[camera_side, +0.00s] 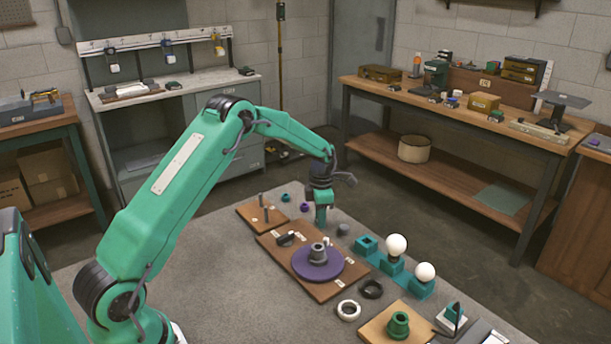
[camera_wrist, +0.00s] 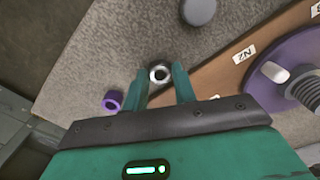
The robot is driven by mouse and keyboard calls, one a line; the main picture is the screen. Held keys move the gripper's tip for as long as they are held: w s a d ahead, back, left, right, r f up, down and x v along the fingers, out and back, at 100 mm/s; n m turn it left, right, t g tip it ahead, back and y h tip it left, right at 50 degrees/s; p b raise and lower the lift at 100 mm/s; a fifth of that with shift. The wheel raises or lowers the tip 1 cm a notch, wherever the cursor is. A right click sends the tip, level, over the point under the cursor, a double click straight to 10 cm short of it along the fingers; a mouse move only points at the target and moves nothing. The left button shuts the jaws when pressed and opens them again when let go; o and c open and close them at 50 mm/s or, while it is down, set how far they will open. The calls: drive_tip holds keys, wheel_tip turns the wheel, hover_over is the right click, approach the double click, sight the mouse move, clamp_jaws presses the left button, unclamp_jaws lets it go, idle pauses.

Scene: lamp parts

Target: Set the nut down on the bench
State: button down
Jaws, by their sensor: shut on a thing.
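My gripper (camera_side: 321,220) points down low over the far edge of the grey bench (camera_side: 205,275). In the wrist view, my gripper (camera_wrist: 160,82) has its two teal fingers on either side of a small silver ring-shaped nut (camera_wrist: 159,74), and is shut on it. The nut's hole faces the camera. In the side view the fingers hide the nut. Whether the nut touches the bench, I cannot tell.
A purple ring (camera_side: 304,207) and a grey round part (camera_side: 343,229) are close by. A wooden board (camera_side: 268,246) carries a purple disc (camera_side: 301,268) with an upright threaded post. White bulbs (camera_side: 396,246) stand in teal holders to the right. Grey bench left of the boards is clear.

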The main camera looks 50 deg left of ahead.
drive_tip(key=shift+f, duration=0.15)
drive_tip(key=c, duration=1.1)
unclamp_jaws()
wheel_tip(320, 180, up, 12)
drive_tip(key=shift+r, duration=0.2)
